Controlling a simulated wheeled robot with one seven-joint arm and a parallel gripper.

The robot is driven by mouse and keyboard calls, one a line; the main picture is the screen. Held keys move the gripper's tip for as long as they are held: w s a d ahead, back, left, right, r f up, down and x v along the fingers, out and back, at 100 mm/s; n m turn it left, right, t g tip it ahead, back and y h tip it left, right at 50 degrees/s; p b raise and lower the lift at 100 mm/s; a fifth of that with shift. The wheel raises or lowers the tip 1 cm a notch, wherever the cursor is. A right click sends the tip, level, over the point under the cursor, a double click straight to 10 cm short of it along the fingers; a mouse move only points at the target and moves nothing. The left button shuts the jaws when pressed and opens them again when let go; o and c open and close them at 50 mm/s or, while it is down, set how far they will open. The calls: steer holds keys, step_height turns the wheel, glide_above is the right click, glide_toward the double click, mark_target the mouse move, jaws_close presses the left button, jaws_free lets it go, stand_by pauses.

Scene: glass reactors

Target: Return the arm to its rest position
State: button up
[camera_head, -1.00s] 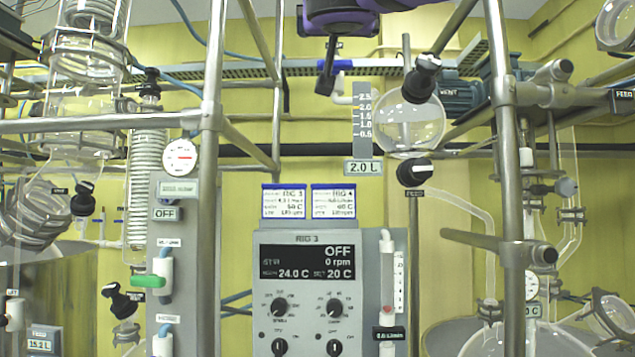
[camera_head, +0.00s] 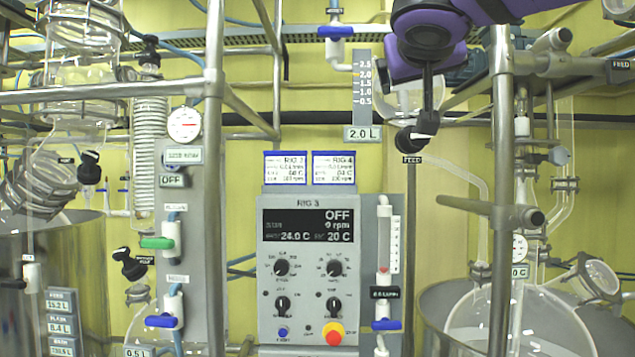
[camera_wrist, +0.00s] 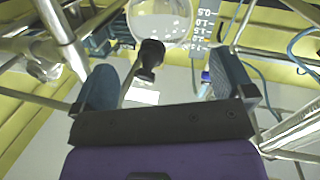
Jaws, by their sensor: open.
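My purple and dark arm comes in from the top right of the head view. My gripper (camera_head: 428,108) points down, in front of the round glass feed vessel (camera_head: 400,98) and over the black knob (camera_head: 420,128) marked FEED. In the wrist view my gripper (camera_wrist: 165,82) is open, its two blue-grey pads wide apart with nothing held. A black knob (camera_wrist: 150,58) shows between the pads, beyond them. I cannot tell the gap between the gripper and the knob.
A blue-handled valve (camera_head: 335,32) sits left of my arm. The RIG 3 control panel (camera_head: 308,225) stands below, reading OFF. Metal posts (camera_head: 213,150) and (camera_head: 501,200) frame the space. A glass flask (camera_head: 500,318) sits in a metal bath at lower right.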

steer(key=s+d+f+g, duration=0.3)
steer(key=s+d+f, duration=0.15)
steer(key=f, duration=0.45)
steer(key=s+d+f+g+y, duration=0.1)
steer(key=s+d+f+g, duration=0.3)
steer(key=f, duration=0.5)
steer(key=s+d+f+g, duration=0.2)
steer(key=s+d+f, duration=0.3)
steer(key=f, duration=0.4)
steer(key=s+d+f+g+y, duration=0.1)
steer(key=s+f+g+y, duration=0.1)
steer(key=s+f, duration=0.4)
step_height(320, 180, down, 4)
steer(key=shift+d+r+n+g+y, duration=0.1)
steer(key=shift+d+n+g+y, duration=0.15)
steer(key=shift+y, duration=0.35)
